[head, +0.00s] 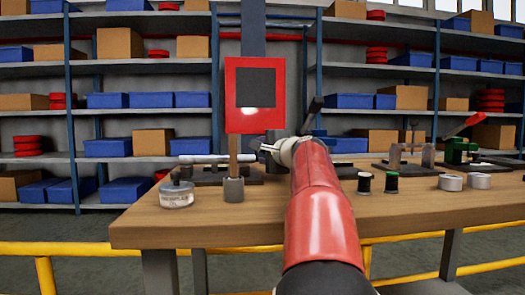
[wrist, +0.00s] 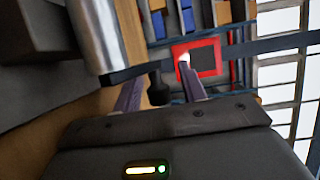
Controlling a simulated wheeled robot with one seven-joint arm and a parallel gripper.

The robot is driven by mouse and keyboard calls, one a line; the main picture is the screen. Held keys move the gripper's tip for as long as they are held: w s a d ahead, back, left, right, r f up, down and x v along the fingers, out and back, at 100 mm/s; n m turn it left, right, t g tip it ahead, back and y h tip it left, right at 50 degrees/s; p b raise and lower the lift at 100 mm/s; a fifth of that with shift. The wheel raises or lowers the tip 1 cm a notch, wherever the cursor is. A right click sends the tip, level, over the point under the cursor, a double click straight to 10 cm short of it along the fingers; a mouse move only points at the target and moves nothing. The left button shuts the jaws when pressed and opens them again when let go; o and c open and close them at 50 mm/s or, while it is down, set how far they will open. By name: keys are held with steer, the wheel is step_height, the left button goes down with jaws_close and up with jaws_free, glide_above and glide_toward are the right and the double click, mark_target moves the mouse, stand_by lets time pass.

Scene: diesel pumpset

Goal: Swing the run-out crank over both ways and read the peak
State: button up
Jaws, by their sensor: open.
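My gripper (wrist: 160,74) is open, its two purplish fingers apart in the wrist view. A dark knob (wrist: 158,90) shows between the fingers, below a dark bar (wrist: 135,74) that looks like the crank arm beside a silver cylinder (wrist: 93,35). I cannot tell whether the fingers touch the knob. In the head view my gripper (head: 267,150) is small and partly hidden by my red arm over the bench. A dark lever (head: 313,113) rises just behind my arm. A red-framed dark panel (head: 255,88) stands behind the gripper; no reading is legible on it.
The wooden bench (head: 150,232) carries a round labelled tin (head: 177,194), a grey cup (head: 234,190), small dark spools (head: 391,182) and silver cylinders (head: 451,182). A green device with a red lever (head: 473,124) stands right.

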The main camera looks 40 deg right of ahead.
steer(key=shift+c, duration=0.2)
jaws_close()
steer(key=shift+r+g+p, duration=0.2)
steer(key=shift+g+p, duration=0.1)
steer(key=shift+p, duration=0.9)
steer(key=shift+w+g+p, duration=0.1)
steer(key=shift+g+p, duration=0.2)
steer(key=shift+p, duration=0.6)
steer(key=f+m+g+p, duration=0.1)
steer(key=p, duration=0.2)
steer(key=shift+y, duration=0.4)
steer(key=shift+f+p, duration=0.3)
steer(key=shift+f, duration=0.1)
